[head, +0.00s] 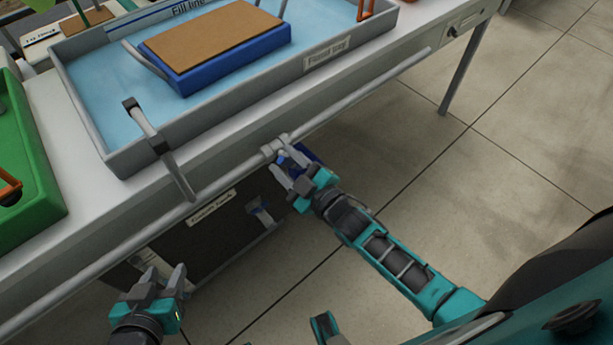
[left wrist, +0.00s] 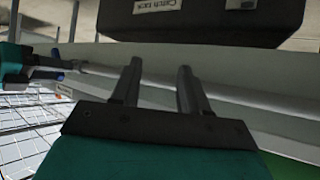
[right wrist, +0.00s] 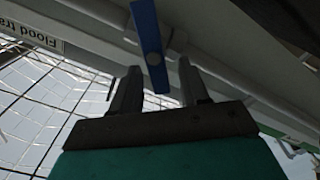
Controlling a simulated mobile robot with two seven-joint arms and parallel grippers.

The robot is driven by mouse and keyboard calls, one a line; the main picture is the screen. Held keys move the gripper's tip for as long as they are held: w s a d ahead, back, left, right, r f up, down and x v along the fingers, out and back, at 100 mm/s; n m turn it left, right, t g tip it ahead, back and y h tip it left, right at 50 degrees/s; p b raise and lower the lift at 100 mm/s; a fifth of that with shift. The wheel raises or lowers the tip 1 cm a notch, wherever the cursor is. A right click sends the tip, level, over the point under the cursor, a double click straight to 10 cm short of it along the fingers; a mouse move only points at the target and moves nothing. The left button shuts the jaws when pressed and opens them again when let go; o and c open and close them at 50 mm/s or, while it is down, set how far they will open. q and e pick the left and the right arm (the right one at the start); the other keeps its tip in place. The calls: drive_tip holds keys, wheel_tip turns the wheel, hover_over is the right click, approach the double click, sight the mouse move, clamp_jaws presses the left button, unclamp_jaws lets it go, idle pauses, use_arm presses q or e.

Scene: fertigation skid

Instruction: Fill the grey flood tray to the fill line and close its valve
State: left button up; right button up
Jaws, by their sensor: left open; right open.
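The grey flood tray (head: 205,125) sits on the bench in the head view, with pale blue water inside. Its fill line (head: 150,14) is a dark stripe on the far wall; I cannot tell the exact water level against it. The valve (head: 275,148) is on the pipe along the bench front. Its blue handle (right wrist: 149,40) lies across the gap between my right fingertips in the right wrist view; contact is unclear. My right gripper (head: 290,168) is open at the valve. My left gripper (head: 163,278) is open and empty, low at the left, below the pipe.
A blue block with a brown top (head: 215,45) stands in the tray. A green tray (head: 35,165) is at the left. The dark catch tank (head: 205,245) is under the bench. The front pipe (head: 370,88) runs along the bench edge. The floor at right is clear.

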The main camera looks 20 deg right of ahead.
drive_tip(key=p+v, duration=0.1)
drive_tip(key=v, duration=1.1)
idle(6.8)
